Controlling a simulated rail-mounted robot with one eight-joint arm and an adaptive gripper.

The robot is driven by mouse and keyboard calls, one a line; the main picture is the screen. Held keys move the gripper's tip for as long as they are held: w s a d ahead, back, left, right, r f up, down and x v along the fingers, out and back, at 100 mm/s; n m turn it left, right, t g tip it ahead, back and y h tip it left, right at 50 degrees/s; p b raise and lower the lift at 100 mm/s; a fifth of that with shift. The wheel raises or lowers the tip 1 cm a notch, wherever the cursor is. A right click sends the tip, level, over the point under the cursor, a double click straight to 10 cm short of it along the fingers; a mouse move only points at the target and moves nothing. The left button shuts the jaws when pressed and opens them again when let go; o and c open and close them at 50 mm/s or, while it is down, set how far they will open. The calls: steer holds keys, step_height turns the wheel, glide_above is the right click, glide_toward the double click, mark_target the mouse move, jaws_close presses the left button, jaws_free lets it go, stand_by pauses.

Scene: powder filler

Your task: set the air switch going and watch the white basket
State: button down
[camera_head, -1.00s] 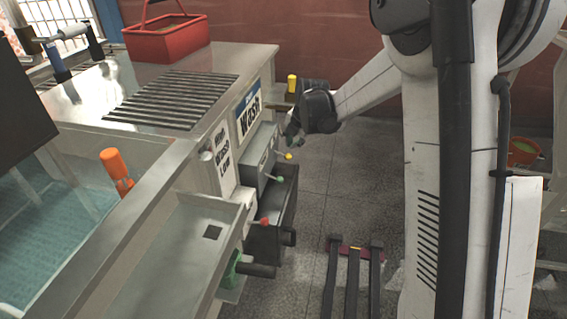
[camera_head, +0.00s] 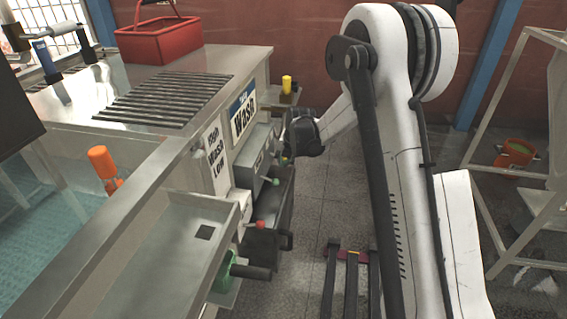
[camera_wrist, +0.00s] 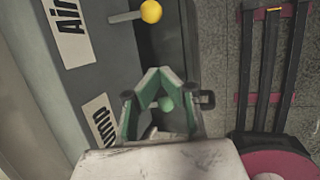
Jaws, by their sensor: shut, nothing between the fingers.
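The air switch is a short lever with a yellow ball knob (camera_wrist: 151,11), next to the "Air" label at the top of the wrist view. A lever with a green ball knob (camera_wrist: 166,104) is beside the "Pump" label; it also shows in the head view (camera_head: 275,182). My gripper (camera_wrist: 160,72) has its green fingertips together and empty, just below the yellow knob in the wrist picture and apart from it. The green knob shows through the gap between the finger links. In the head view my gripper (camera_head: 288,156) is close against the control box. I see no white basket.
A red basket (camera_head: 160,42) stands on the steel counter. A red-knobbed lever (camera_head: 260,225) and a steel tray (camera_head: 180,232) are on the near side. A dark rack (camera_head: 350,285) lies on the floor. An orange bucket (camera_head: 515,158) is at the right.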

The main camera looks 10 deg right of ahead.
steer(key=b+x, duration=0.2)
steer(key=x, duration=0.6)
steer(key=shift+f, duration=0.1)
steer(key=shift+w+d+r+b, duration=0.6)
steer(key=shift+w+d, duration=0.1)
steer(key=shift+w, duration=0.25)
steer(key=shift+w+d+r, duration=0.25)
steer(key=shift+w+r, duration=0.15)
steer(key=shift+s+a+r, duration=0.1)
steer(key=shift+h, duration=0.3)
steer(key=shift+r+g, duration=0.1)
steer(key=shift+g, duration=0.2)
